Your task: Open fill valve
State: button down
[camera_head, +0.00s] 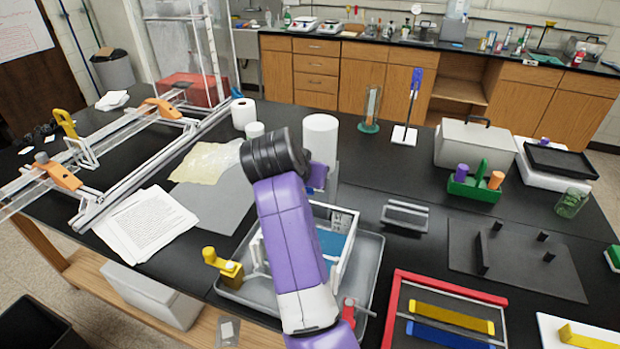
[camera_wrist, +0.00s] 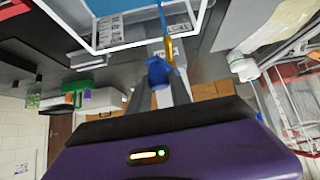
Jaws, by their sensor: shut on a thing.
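In the wrist view my gripper (camera_wrist: 166,88) is shut on a small blue handle (camera_wrist: 157,70), which I take to be the fill valve's. A thin yellow and blue stem stands just beyond the handle. The white-framed tank (camera_wrist: 97,45) with a blue inside and a printed scale is close by at the top of this view. In the head view the tank (camera_head: 350,262) stands in a grey tray (camera_head: 367,285), partly hidden behind my purple arm. My gripper and the blue handle are hidden there.
A yellow clamp-like part (camera_head: 225,267) is at the tray's left and a red fitting (camera_head: 349,312) at its front right. A white cylinder (camera_head: 320,138) stands behind. A red frame (camera_head: 391,318) with coloured bars is to the right; papers (camera_head: 146,222) lie left.

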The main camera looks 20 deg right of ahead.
jog(key=shift+a, duration=0.1)
jog(key=c, duration=1.2)
grip_release()
jog(key=shift+b+v, duration=0.95)
jog(key=shift+v, duration=2.9)
